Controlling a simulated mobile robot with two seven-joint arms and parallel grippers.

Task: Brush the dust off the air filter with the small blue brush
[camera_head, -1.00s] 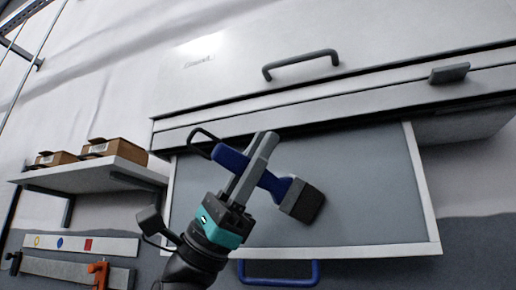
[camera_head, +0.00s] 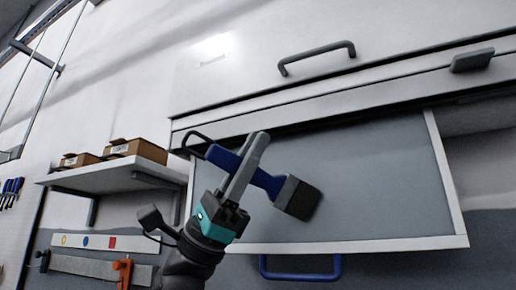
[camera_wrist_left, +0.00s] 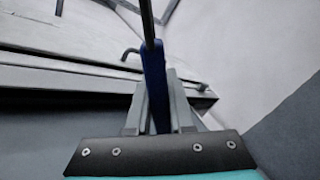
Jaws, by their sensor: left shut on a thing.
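My left gripper (camera_head: 258,141) is shut on the blue handle of the brush (camera_head: 266,183). The brush's dark bristles point right and slightly down, in front of the grey filter face. The brush handle also shows edge-on between the fingers in the left wrist view (camera_wrist_left: 156,85). The air filter (camera_head: 385,180) is a grey panel in a white frame with a blue pull handle below, drawn out under the cabinet. Whether the bristles touch the filter cannot be told. No distinct dust patch can be made out. My right gripper is in neither view.
The white cabinet with a grey handle (camera_head: 317,58) and a dark latch (camera_head: 472,61) is above the filter. A shelf (camera_head: 112,178) with two brown boxes (camera_head: 135,149) is at left. An orange clamp (camera_head: 122,272) is below it.

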